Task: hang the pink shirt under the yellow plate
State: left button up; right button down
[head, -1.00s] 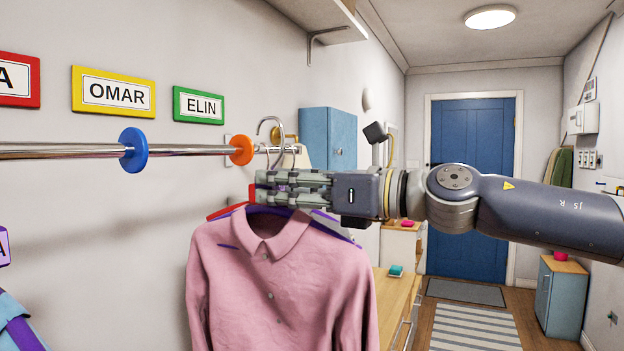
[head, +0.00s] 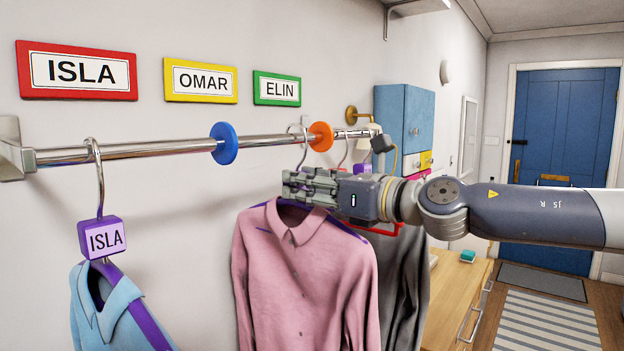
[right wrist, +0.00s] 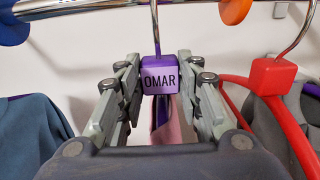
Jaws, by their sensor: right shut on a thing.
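The pink shirt (head: 300,270) hangs upright from a purple hanger whose block reads OMAR (right wrist: 160,80) in the right wrist view. My right gripper (head: 300,187) is shut on that block, and its fingers (right wrist: 162,92) flank it in the wrist view. The hanger's hook (head: 304,150) is at the rod (head: 275,141), between the blue disc (head: 224,143) and the orange disc (head: 321,136). I cannot tell whether it rests over the rod. The yellow plate (head: 201,81) reading OMAR is on the wall above, up and left of the hook. My left gripper is not in view.
A light blue shirt (head: 112,310) hangs at left on a purple hanger with an ISLA block (head: 101,238). A grey garment (head: 408,285) on a red hanger (right wrist: 272,78) hangs close on the right. A wooden cabinet (head: 455,292) stands beyond. Rod left of the blue disc is mostly bare.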

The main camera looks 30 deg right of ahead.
jog(key=shift+f, duration=0.25)
jog(key=c, duration=1.1)
grip_release()
jog(key=shift+o, duration=0.2)
jog(key=shift+s, duration=0.1)
jog(key=shift+s+d, duration=0.2)
jog(key=shift+s, duration=0.35)
jog(key=v, duration=0.8)
jog(key=shift+r, duration=0.1)
jog(key=shift+v, duration=1.4)
